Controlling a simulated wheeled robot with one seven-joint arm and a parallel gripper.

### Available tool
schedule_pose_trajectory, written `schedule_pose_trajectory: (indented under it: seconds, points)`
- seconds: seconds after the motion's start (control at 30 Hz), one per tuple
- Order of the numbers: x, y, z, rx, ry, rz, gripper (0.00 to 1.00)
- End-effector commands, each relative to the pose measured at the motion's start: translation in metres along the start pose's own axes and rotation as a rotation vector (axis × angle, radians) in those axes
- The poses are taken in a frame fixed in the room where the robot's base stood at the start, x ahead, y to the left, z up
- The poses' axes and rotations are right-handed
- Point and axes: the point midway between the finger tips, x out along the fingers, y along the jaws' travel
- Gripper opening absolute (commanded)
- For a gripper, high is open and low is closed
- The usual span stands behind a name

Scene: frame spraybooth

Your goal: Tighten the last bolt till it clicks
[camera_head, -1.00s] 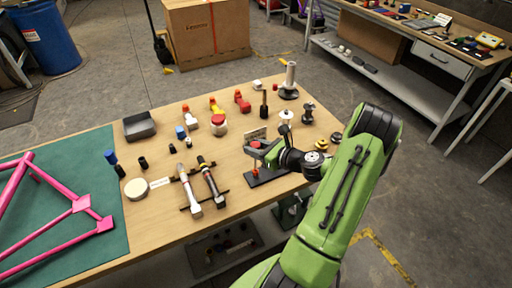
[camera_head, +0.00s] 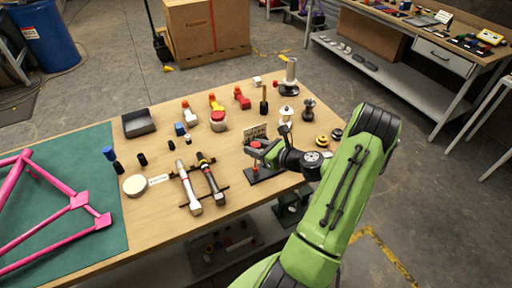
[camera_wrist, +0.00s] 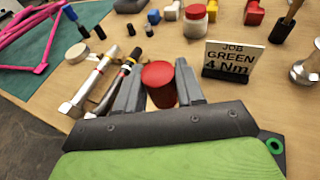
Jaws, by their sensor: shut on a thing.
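My gripper (camera_wrist: 160,92) is shut on a red round-topped piece (camera_wrist: 160,76). In the head view the red top (camera_head: 255,145) shows between the fingers, above a black base plate (camera_head: 266,173) near the bench's front right edge; its lower part is mostly hidden. A sign (camera_wrist: 226,61) reading "JOB GREEN 4 Nm" stands just beyond. Two torque wrenches lie side by side on dark rests, left of my gripper: a pale one (camera_head: 188,190) and a darker one with red and yellow bands (camera_head: 211,182). No bolt can be made out. A pink frame (camera_head: 60,212) lies at left.
The pink frame rests on a green mat (camera_head: 105,255). A white round tin (camera_head: 135,185), small black and blue-capped pieces, and a grey tray (camera_head: 138,123) are on the bench. Red, yellow and white items (camera_head: 218,120) stand behind. A metal post (camera_head: 290,75) stands at the back right.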

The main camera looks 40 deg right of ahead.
Motion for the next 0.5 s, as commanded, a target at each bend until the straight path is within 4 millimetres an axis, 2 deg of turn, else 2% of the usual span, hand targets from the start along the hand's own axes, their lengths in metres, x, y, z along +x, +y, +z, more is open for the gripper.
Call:
schedule_pose_trajectory:
  seconds: [0.17, 0.5]
  points:
    - [0.0005, 0.0020, 0.0003, 0.025, -0.002, -0.065, 0.06]
    - [-0.0017, 0.0001, 0.0079, 0.017, -0.004, -0.059, 0.06]
